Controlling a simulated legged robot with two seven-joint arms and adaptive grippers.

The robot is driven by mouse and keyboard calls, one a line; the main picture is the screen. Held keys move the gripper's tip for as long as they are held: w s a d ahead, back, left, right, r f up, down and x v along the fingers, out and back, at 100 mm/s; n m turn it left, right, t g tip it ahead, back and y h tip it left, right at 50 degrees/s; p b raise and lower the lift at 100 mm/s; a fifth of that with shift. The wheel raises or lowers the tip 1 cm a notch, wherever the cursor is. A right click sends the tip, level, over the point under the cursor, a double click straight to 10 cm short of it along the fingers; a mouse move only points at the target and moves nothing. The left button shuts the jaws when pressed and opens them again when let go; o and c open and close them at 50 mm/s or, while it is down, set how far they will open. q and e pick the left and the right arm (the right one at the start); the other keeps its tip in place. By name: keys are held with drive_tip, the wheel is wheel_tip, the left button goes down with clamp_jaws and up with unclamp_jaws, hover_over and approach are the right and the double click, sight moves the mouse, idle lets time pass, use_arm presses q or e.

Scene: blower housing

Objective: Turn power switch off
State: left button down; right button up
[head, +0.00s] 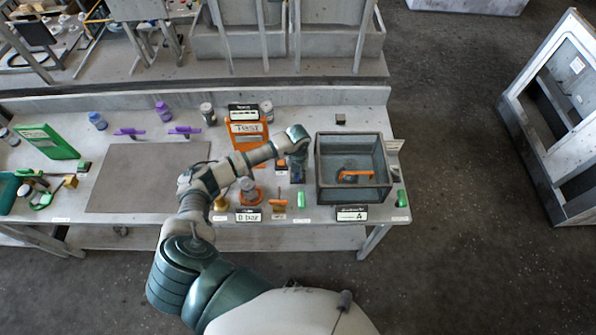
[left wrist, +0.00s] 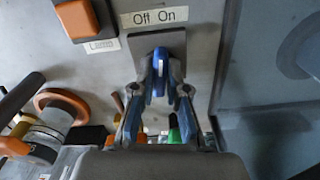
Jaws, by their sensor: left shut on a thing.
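The power switch has a blue lever (left wrist: 160,68) on a grey plate, under a label reading "Off On" (left wrist: 160,17) in the left wrist view. My left gripper (left wrist: 160,80) is shut on the blue lever, one finger on each side. The lever points roughly straight down in that view, below the gap between the two words; I cannot tell which setting it is in. In the head view my left gripper (head: 297,166) reaches down between the orange stand and the glass-walled box, and hides most of the switch. My right gripper is not in view.
An orange button (left wrist: 77,18) sits left of the switch. An orange ring-shaped handle (left wrist: 62,103) is at lower left. The walled box (head: 353,202) with an orange part stands close on the right. An orange "Test" stand (head: 247,131) is behind. The grey mat (head: 145,178) is clear.

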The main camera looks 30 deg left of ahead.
use_arm(q)
drive_tip(key=n+p, duration=0.1)
drive_tip(key=n, duration=0.2)
drive_tip(key=shift+n, duration=0.4)
drive_tip(key=n+p, duration=0.1)
drive_tip(key=n, duration=0.1)
drive_tip(key=shift+n+p, duration=0.3)
drive_tip(key=shift+n, duration=0.6)
drive_tip(key=shift+p, duration=0.3)
drive_tip(key=shift+n, duration=0.3)
